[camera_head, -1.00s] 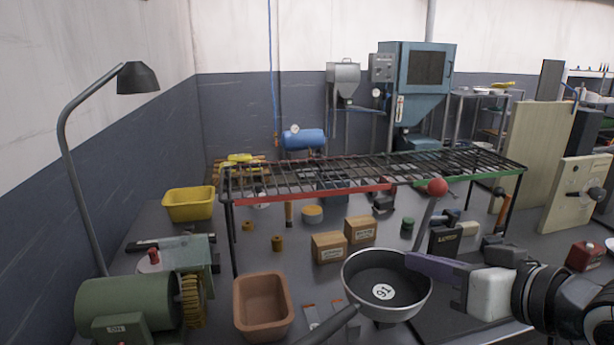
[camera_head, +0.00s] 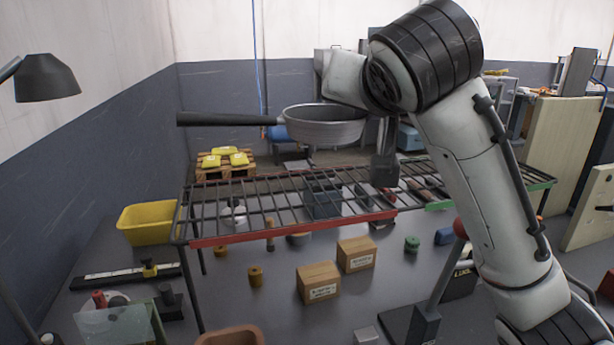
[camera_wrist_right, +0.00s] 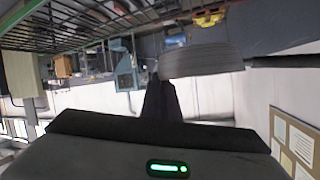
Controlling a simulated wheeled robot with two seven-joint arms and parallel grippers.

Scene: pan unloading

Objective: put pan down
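The dark pan (camera_head: 325,127), a grey metal dish with a long black handle pointing left, is held up level above the black wire rack (camera_head: 178,222). The rack's front edge has a red strip (camera_head: 295,230) on the left and a green strip on the right. My right gripper comes in from the right, and its fingers (camera_wrist_right: 160,96) meet the pan's rim in the wrist view, where the pan (camera_wrist_right: 200,62) also shows. They appear shut on the rim, though the fingertips are partly hidden. A gap shows below the pan. My left gripper is out of view.
Cardboard boxes (camera_head: 318,283), a yellow bin (camera_head: 150,222) and small parts lie on the grey table below and around the rack. A lamp (camera_head: 47,78) stands at the left. The rack's left part above the red strip looks clear on top. My right arm covers much of the right.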

